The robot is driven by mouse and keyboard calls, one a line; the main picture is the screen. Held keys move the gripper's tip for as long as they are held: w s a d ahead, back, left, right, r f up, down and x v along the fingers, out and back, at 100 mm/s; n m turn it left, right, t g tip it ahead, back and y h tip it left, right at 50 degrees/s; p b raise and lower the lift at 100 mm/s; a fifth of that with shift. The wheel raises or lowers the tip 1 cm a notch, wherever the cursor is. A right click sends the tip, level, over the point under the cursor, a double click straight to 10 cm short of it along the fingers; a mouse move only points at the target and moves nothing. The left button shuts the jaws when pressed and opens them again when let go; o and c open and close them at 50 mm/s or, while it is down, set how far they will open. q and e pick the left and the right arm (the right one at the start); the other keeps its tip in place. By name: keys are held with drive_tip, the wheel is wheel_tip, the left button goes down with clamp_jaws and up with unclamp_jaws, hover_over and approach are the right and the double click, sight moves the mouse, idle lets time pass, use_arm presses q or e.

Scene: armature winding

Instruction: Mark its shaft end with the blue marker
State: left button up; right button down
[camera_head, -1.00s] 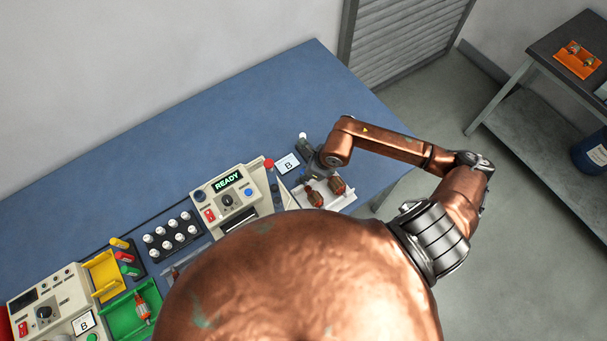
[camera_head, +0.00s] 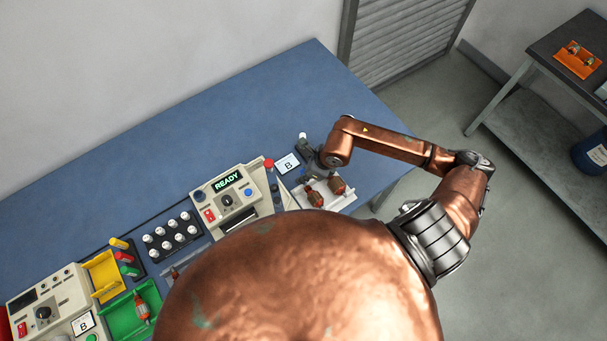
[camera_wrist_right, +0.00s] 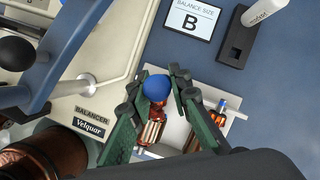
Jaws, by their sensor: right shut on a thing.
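My right gripper (camera_head: 309,163) reaches over the white tray (camera_wrist_right: 232,113) at the right of the bench. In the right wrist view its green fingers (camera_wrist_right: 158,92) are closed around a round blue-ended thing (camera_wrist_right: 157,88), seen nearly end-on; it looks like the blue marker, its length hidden. A copper-wound armature (camera_wrist_right: 152,130) lies directly behind it in the wrist view; I cannot tell whether they touch. A second armature (camera_wrist_right: 208,143) lies to the right, with blue at its shaft end. In the head view both armatures (camera_head: 314,197) (camera_head: 337,185) are on the tray. My left gripper does not show.
The balancer (camera_head: 232,200), its display reading READY, stands left of the tray. A "B" card (camera_head: 287,163) and a dark holder (camera_wrist_right: 236,42) with a white pen-like thing (camera_wrist_right: 264,9) are behind.

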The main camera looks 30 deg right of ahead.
drive_tip(key=shift+r+p, duration=1.8)
drive_tip(key=shift+r, duration=1.25)
